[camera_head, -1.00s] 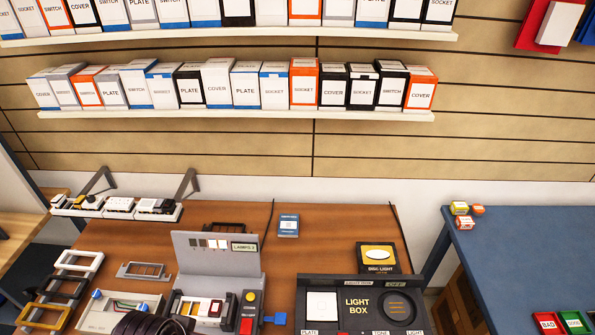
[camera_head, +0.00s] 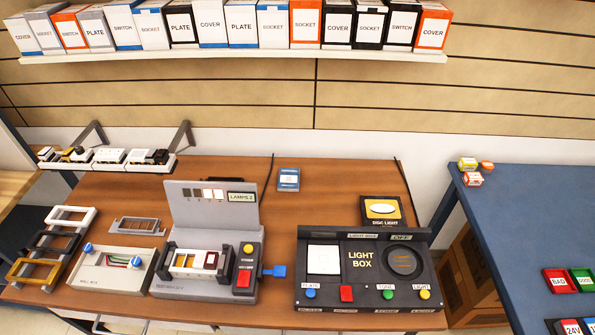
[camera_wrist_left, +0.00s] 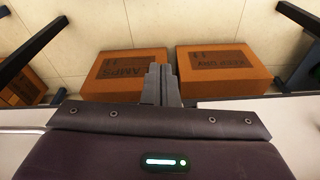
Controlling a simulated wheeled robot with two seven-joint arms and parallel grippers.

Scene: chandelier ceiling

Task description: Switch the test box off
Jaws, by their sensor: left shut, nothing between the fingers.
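The grey test box (camera_head: 212,240) stands on the wooden bench, left of the middle in the head view. Its upright back panel (camera_head: 200,208) has a row of small squares, some pale and some dark, and a label reading LAMPS 2. Its front right has a round yellow button (camera_head: 248,249), a red button (camera_head: 244,279) and a blue lever (camera_head: 274,271) sticking out to the right. White and dark modules sit in its frame. My left gripper (camera_wrist_left: 160,85) shows only in the left wrist view, shut and empty, above the floor. My right gripper is out of view.
A wall box (camera_head: 113,269) with blue knobs and several empty frames (camera_head: 45,246) lie to the left. A black light box (camera_head: 362,268) with coloured buttons stands to the right. Bare wood lies between.

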